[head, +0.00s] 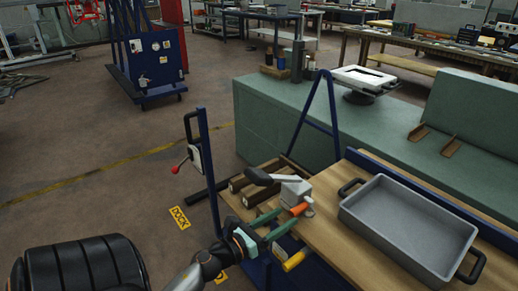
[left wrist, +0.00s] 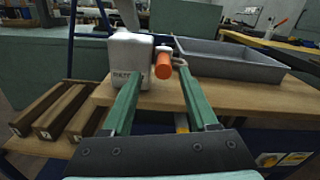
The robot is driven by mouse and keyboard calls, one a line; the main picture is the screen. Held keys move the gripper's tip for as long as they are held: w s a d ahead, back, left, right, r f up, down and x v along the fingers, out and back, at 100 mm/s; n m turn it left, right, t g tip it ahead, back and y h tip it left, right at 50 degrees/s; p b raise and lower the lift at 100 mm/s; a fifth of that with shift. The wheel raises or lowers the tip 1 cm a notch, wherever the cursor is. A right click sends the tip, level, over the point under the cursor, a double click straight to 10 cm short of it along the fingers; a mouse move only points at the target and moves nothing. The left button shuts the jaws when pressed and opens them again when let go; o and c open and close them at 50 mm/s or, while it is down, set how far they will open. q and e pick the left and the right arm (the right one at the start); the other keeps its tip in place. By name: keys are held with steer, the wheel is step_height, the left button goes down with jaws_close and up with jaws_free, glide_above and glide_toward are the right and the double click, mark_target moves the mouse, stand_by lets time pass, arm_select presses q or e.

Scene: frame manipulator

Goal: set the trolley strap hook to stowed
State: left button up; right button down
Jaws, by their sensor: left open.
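A light grey block (head: 292,190) with a dark lever stands at the left end of the wooden trolley deck (head: 350,230). An orange cylindrical grip (head: 300,209) sticks out from it, and it also shows in the left wrist view (left wrist: 163,65). A thin bent metal piece (left wrist: 180,62) shows just right of the grip; I cannot tell whether it is the strap hook. My left gripper (head: 289,216) has green fingers, open and empty, with tips spread just short of the orange grip. My right gripper is not in view.
A grey tray (head: 357,213) with black handles sits on the deck right of the block. Wooden bars (left wrist: 50,112) lie left of it. A blue post with a red-knobbed lever (head: 176,168) stands at left. A yellow handle (head: 295,259) is below the deck edge.

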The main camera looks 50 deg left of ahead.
arm_select(q)
steer(key=s+b, duration=0.1)
steer(key=s, duration=0.7)
steer(key=shift+s+a+b, duration=0.3)
steer(key=shift+s+a, duration=0.05)
steer(key=shift+a, duration=0.05)
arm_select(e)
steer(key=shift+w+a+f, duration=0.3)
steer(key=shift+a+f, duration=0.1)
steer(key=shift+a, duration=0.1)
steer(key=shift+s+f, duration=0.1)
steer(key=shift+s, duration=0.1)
